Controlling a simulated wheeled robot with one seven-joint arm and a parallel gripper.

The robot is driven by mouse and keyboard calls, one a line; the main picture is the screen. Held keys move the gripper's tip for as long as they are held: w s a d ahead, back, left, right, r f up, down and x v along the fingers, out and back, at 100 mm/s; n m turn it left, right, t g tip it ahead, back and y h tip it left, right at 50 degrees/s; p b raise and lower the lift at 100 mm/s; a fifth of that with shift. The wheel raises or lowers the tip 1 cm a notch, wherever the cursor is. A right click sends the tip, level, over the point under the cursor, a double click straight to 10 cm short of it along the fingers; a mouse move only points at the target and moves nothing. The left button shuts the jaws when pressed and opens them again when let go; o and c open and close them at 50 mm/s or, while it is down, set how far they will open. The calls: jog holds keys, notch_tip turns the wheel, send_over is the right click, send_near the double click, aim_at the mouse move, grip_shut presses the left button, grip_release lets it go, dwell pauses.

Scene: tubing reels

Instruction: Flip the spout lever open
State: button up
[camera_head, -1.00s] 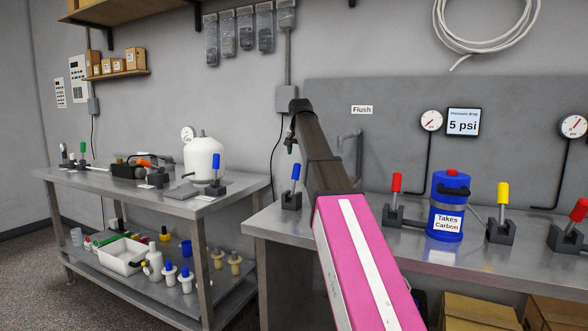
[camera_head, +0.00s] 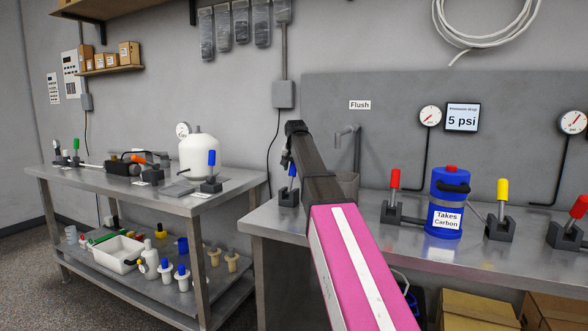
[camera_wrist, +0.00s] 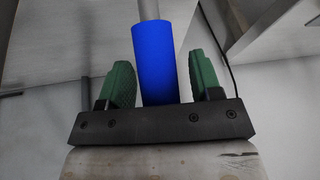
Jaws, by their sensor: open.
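The lever with the blue handle (camera_head: 292,171) stands upright in a dark base (camera_head: 289,197) at the left end of the right bench, left of the grey spout (camera_head: 348,137). My gripper (camera_head: 287,162) is at the top of this handle, partly hiding it. In the wrist view the blue handle (camera_wrist: 160,62) stands between the two green fingers of my gripper (camera_wrist: 165,78). The fingers are open, with a gap showing on each side of the handle. The handle's grey shaft runs out at the top of that view.
A grey container (camera_head: 348,184) sits below the spout, partly behind my arm. To the right stand a red lever (camera_head: 395,179), a blue canister (camera_head: 448,187) and a yellow lever (camera_head: 502,189). A separate bench (camera_head: 100,181) at left holds a white tank (camera_head: 199,157).

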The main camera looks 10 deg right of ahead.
jog(key=shift+f, duration=0.2)
grip_shut()
jog(key=shift+s+a+r+t+h, duration=0.25)
jog(key=shift+s+a+t+h, duration=0.1)
jog(key=shift+s+t, duration=0.25)
jog(key=shift+s+a+r+t+h, duration=0.2)
jog(key=shift+s+a+t+h, duration=0.15)
jog(key=shift+s+t, duration=0.2)
jog(key=shift+s+a+r+t+h, duration=0.1)
jog(key=shift+s+a+t+h, duration=0.25)
jog(key=shift+s+t, duration=0.2)
jog(key=shift+s+a+r+t+h, duration=0.1)
jog(key=shift+s+a+t+h, duration=0.15)
jog(key=shift+s+a+t, duration=0.2)
jog(key=shift+s+a+f+n+t+h, duration=0.15)
jog(key=shift+s+a+t+h, duration=0.25)
jog(key=shift+s+t, duration=0.3)
jog(key=shift+s+a+n+t+h, duration=0.2)
jog(key=shift+s+a+t+h, duration=0.25)
jog(key=shift+t, duration=0.35)
jog(key=shift+s+a+f+n+t+h, duration=0.15)
jog(key=shift+s+a+t+h, duration=0.2)
jog(key=shift+s+t, duration=0.35)
